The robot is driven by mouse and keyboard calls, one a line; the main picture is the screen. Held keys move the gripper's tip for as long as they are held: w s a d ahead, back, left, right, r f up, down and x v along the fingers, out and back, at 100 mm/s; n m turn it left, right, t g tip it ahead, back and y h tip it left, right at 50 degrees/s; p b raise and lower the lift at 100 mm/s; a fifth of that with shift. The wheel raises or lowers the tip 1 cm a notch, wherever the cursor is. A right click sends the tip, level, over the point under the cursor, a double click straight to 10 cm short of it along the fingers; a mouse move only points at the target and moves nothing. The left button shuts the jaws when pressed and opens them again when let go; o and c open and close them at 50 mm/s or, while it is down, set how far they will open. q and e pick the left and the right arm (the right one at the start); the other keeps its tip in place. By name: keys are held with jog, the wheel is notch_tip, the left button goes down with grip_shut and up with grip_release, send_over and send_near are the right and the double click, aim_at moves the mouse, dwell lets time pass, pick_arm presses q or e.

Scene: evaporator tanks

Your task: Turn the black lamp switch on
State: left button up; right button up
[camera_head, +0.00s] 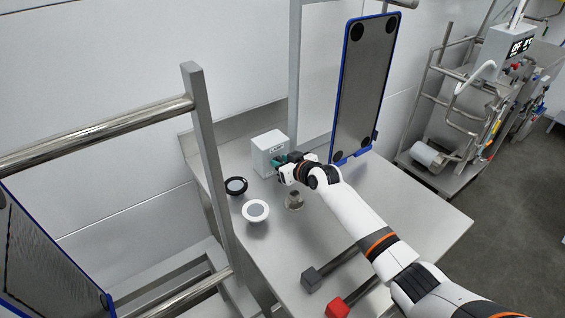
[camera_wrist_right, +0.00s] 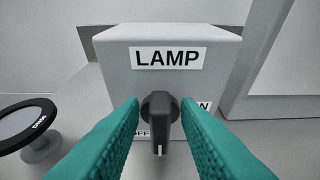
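The lamp switch box (camera_head: 265,150) is a light grey box on the steel table in the head view. The wrist view shows its LAMP label (camera_wrist_right: 168,58) and the black switch knob (camera_wrist_right: 160,112) on its front. The knob's handle stands upright with a white mark at its lower end. An OFF label shows at the knob's lower left, and another label at its right is partly hidden by a finger. My right gripper (camera_head: 279,163) has its teal fingers (camera_wrist_right: 160,108) on either side of the knob, with narrow gaps visible beside the handle. My left gripper is out of view.
A black round item (camera_head: 236,186) and a white round item (camera_head: 256,211) stand left of the box. A blue-edged panel (camera_head: 362,85) rises behind right. Grey (camera_head: 312,280) and red (camera_head: 338,307) blocks on dark handles lie at the front. A steel post (camera_head: 208,150) stands left.

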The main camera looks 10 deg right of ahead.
jog(key=shift+s+a+n+h+p, duration=0.1)
jog(key=shift+a+n+h+p, duration=0.1)
jog(key=shift+n+h+p, duration=0.4)
jog(key=shift+a+n+t+p, duration=0.2)
jog(key=shift+n+t+p, duration=0.25)
jog(key=shift+n, duration=0.35)
jog(key=shift+s+a+f+n+t+h, duration=0.1)
jog(key=shift+f+n+t+h, duration=0.1)
jog(key=shift+n+h, duration=0.25)
jog(key=shift+a+f+n+t+h, duration=0.15)
jog(key=shift+n+h, duration=0.2)
jog(key=shift+n, duration=0.2)
jog(key=shift+d+r, duration=0.1)
jog(key=shift+r, duration=0.05)
jog(key=o, duration=0.6)
jog(key=shift+s, duration=0.15)
